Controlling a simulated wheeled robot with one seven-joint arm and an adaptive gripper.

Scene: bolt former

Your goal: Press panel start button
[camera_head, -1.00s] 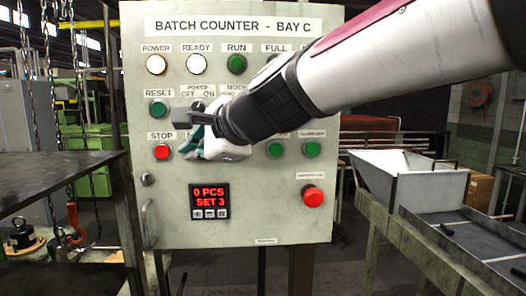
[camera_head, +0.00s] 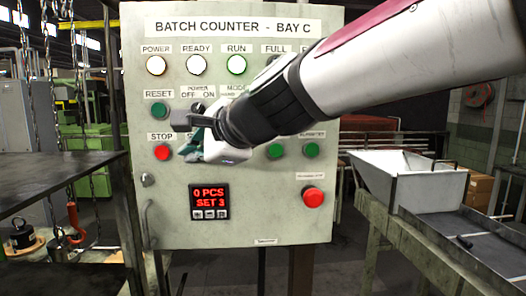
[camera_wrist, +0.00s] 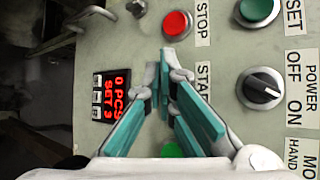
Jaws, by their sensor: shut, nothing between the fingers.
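The grey control panel (camera_head: 270,225) stands upright in front of me, titled "Batch Counter - Bay C". My gripper (camera_head: 190,153) is shut and empty, held at the panel's left side, just right of the red stop button (camera_head: 162,152). It hides the start button in the head view. In the wrist view, the start label (camera_wrist: 203,85) is partly covered, and a piece of a green button (camera_wrist: 172,150) shows between my teal fingers (camera_wrist: 165,68). I cannot tell whether the fingertips touch it.
The display (camera_head: 209,201) reads 0 PCS, SET 3. The power selector (camera_wrist: 262,90) and reset button (camera_head: 158,111) sit near my gripper. A red mushroom button (camera_head: 312,197) is lower right. A chute (camera_head: 410,185) and conveyor with a dark part (camera_head: 465,241) stand right; a dark table (camera_head: 55,180) stands left.

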